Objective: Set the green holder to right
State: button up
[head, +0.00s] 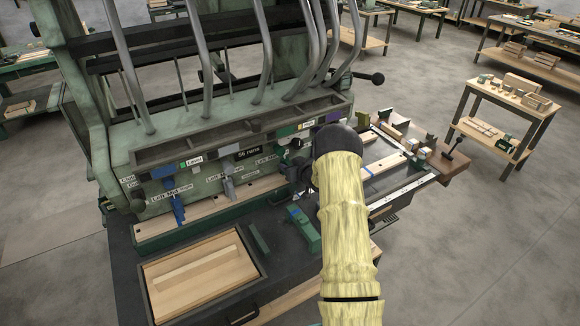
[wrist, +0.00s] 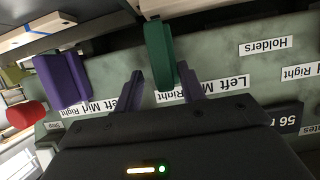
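The green holder (wrist: 159,52) hangs on the machine's panel in the upside-down wrist view, its tip close to a white "Left Mid Right" label. One finger partly covers that label, and I cannot tell exactly which word the holder points at. My gripper (wrist: 160,88) is open, its two fingers on either side of the holder's tip. The right finger is close to the holder; a gap shows on the left. In the head view my gripper (head: 300,172) is at the panel, partly hidden by my arm, and I cannot make out the holder there.
A purple holder (wrist: 62,80) sits left of the fingers in the wrist view. Blue (head: 174,200) and grey (head: 228,188) holders hang on the panel in the head view. A green block (head: 304,230) and a drawer with boards (head: 143,285) are below.

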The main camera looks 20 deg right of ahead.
jog(key=shift+s, duration=0.1)
dwell(0.3)
jog(key=b+v, duration=0.4)
jog(key=v, duration=1.3)
jog(key=shift+r+b, duration=0.15)
jog(key=shift+b, duration=0.2)
jog(key=shift+d, duration=0.1)
jog(key=s+a+r+m+g+h, duration=0.1)
jog(key=s+a+r+g, duration=0.2)
jog(key=s+a+g, duration=0.8)
jog(key=s+a, duration=1.1)
jog(key=s, duration=0.2)
jog(key=shift+d, duration=0.1)
